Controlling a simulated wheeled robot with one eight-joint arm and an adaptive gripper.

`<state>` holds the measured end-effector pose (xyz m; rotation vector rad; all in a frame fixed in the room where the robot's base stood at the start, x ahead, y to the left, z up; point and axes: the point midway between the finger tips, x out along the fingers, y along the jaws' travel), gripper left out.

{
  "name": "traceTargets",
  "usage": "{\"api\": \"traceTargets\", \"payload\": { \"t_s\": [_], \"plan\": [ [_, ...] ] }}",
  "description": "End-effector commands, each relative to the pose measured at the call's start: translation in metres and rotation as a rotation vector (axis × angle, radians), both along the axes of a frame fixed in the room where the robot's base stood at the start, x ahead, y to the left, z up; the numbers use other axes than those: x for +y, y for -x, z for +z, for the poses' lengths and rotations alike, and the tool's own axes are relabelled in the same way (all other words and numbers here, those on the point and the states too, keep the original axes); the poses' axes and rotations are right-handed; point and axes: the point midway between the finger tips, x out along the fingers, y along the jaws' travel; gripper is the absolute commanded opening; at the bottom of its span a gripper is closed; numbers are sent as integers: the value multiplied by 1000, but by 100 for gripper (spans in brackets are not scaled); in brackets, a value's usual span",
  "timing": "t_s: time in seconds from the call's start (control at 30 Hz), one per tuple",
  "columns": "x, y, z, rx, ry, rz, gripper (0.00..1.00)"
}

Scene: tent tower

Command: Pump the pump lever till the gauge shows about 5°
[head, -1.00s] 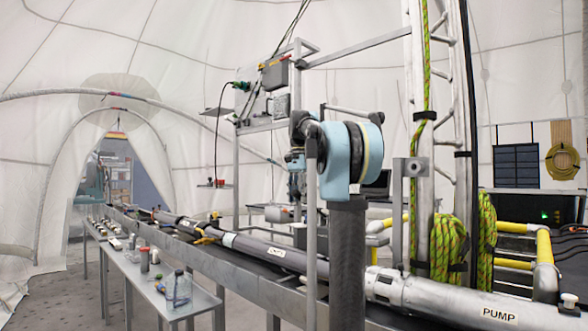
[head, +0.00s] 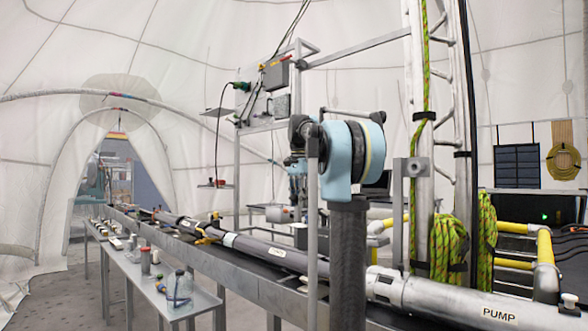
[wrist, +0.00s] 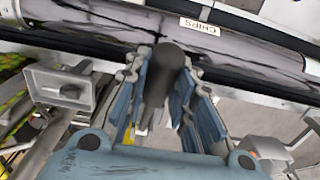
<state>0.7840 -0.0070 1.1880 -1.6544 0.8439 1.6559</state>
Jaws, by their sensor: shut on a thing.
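In the wrist view my gripper (wrist: 166,60) is shut around a dark, round rod or handle (wrist: 158,85), which looks like the pump lever's grip. The blue finger pads lie on either side of it. In the head view my arm covers most of the area around the gripper, so the lever's angle cannot be told. The pump section (head: 440,300), a silvery tube labelled PUMP, lies at the lower right. No readable gauge shows in either view.
A long tube (head: 270,252) labelled CHIPS runs along a metal trough, and it also shows in the wrist view (wrist: 240,45). A low side table (head: 150,290) holds bottles. A lattice mast (head: 420,170) with green ropes (head: 448,250) stands right of my arm. A control box (head: 275,74) hangs behind.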

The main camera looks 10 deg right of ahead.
Motion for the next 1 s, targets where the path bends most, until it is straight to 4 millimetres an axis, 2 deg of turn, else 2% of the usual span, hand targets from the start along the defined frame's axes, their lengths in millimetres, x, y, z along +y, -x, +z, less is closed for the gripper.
{"api": "traceTargets", "payload": {
  "t_s": [0.7,1.0],
  "plan": [
    [10,5,-28,-2,-3,1,0],
    [11,6,-32,-3,-3,2,0]
  ]
}}
